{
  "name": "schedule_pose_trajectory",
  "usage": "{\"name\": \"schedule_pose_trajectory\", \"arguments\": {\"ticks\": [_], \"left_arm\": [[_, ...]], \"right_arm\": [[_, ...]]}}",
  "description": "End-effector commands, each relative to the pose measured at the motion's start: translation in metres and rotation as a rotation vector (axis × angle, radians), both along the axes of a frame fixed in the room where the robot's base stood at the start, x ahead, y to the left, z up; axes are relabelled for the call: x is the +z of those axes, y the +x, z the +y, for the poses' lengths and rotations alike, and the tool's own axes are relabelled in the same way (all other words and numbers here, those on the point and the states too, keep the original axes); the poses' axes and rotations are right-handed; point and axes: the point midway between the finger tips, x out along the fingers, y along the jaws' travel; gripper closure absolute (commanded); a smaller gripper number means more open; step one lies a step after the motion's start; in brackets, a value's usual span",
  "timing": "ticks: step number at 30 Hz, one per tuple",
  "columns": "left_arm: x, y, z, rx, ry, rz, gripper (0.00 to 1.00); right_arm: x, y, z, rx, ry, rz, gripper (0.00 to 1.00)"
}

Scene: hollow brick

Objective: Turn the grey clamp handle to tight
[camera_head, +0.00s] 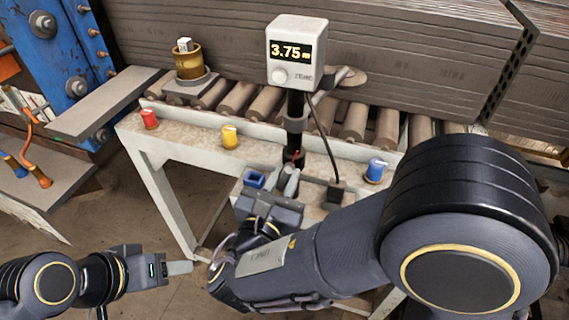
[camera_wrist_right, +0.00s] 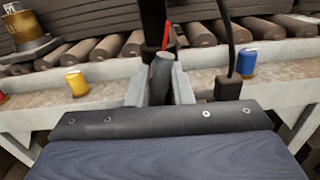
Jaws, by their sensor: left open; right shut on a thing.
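The grey clamp handle (camera_wrist_right: 160,78) is a dark grey rounded bar in the right wrist view, at the foot of the black post (camera_head: 294,118). My right gripper (camera_head: 285,180) reaches it from the front, its pale fingers on either side, shut on the handle. A small red mark (camera_wrist_right: 168,36) shows just behind the handle. In the head view the fingers and wrist hide most of the handle, so its tight or loose position cannot be told. My left gripper (camera_head: 182,268) is open and empty, low at the left, away from the bench.
A display reading 3.75 m (camera_head: 297,55) tops the post. Red (camera_head: 149,118), yellow (camera_head: 230,135) and blue knobs (camera_head: 375,170) stand along the bench rail. A black cable (camera_head: 327,150) hangs at right. Rollers and a brown stack lie behind.

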Motion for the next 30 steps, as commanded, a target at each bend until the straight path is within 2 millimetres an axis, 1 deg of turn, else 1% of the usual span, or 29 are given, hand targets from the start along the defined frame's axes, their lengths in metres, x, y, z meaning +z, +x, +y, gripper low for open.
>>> {"name": "schedule_pose_trajectory", "arguments": {"ticks": [1,6,12,21,30], "left_arm": [[0.013,0.000,0.000,0.000,0.000,0.000,0.50],[0.032,0.000,0.000,0.000,0.000,0.000,0.50],[0.049,0.000,0.000,0.000,0.000,0.000,0.50],[0.064,0.000,0.000,0.000,0.000,0.000,0.50],[0.068,0.000,0.000,0.000,0.000,0.000,0.50]], "right_arm": [[0.006,0.000,0.000,0.002,-0.049,0.016,1.00],[0.005,0.000,0.000,0.001,-0.193,0.063,1.00],[0.004,0.000,0.000,0.002,-0.335,0.109,1.00],[0.001,0.000,0.000,0.002,-0.471,0.153,0.99],[0.000,0.000,0.000,0.002,-0.513,0.167,0.98]]}}
